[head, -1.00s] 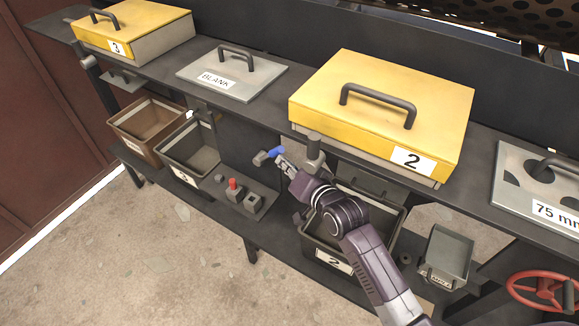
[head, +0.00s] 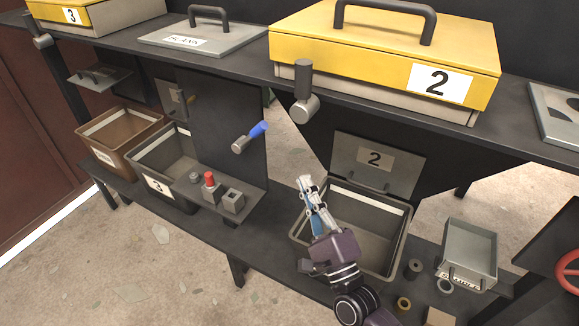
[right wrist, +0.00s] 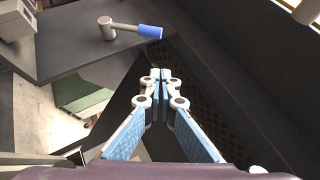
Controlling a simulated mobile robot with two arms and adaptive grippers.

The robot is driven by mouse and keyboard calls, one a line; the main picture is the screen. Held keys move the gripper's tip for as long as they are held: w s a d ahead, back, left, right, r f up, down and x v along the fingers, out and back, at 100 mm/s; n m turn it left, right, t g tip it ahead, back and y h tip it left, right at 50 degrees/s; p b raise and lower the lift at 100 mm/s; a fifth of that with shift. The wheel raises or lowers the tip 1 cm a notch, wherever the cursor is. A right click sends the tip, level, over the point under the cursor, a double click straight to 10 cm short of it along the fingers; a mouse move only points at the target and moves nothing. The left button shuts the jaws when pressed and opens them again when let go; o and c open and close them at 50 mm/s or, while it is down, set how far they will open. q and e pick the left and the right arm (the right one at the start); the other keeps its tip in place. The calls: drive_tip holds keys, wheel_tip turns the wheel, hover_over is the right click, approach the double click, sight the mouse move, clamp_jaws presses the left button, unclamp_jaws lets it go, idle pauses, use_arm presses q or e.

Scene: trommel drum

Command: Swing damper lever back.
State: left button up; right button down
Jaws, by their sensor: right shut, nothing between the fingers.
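A short lever with a grey hub and a blue grip (head: 257,130) stands out from the dark upright panel left of centre. Its blue grip points up and to the right. The same lever shows at the top of the right wrist view (right wrist: 148,31), beyond the fingertips. My right gripper (head: 305,182) is shut and empty, in front of bin 2, below and right of the blue lever and apart from it. Its closed fingertips also show in the right wrist view (right wrist: 160,77). A plain grey lever (head: 304,85) stands upright at the shelf edge. My left gripper is out of view.
Yellow box 2 (head: 380,45) sits on the upper shelf. Below are bin 2 (head: 395,245), bin 3 (head: 155,182), a brown bin (head: 100,160) and a red-button control block (head: 211,187). A grey sample tray (head: 468,250) is at right.

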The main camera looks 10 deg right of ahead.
sight(252, 135)
drive_tip(key=s+a+p+x, duration=0.1)
drive_tip(key=a+p+x, duration=0.1)
drive_tip(key=x, duration=1)
drive_tip(key=shift+a+r+p, duration=0.3)
drive_tip(key=shift+r+p, duration=0.1)
drive_tip(key=shift+p, duration=0.45)
drive_tip(key=shift+w, duration=0.1)
